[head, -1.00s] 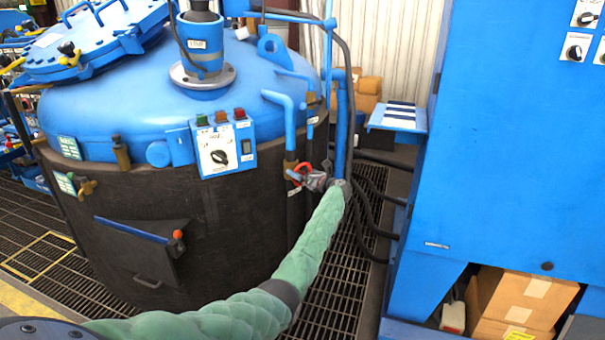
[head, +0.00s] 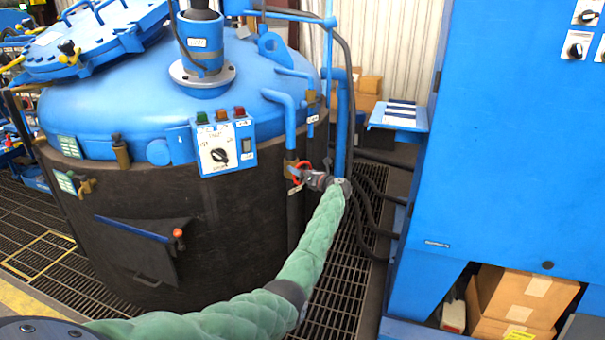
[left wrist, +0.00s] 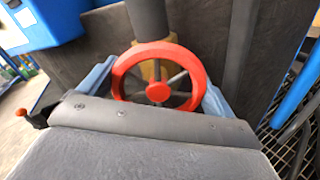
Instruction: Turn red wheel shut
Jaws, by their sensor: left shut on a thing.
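The red wheel (left wrist: 157,91) is a small handwheel with spokes and a red hub, facing the camera in the left wrist view. In the head view part of its rim (head: 294,171) shows beside the brass valve on the blue pipe, at the right side of the furnace. My left gripper (head: 312,178) is at the wheel, its arm coming up from the lower left. In the left wrist view its two fingers stand on the left and right of the wheel, shut on the rim. The lower rim is partly hidden by the gripper body. My right gripper is not in view.
The large round furnace (head: 225,230) with a blue lid fills the left. A control box (head: 224,146) is on its side. Blue pipes and dark hoses (head: 372,200) stand close to my gripper. A tall blue cabinet (head: 510,170) is at the right, with floor grating between.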

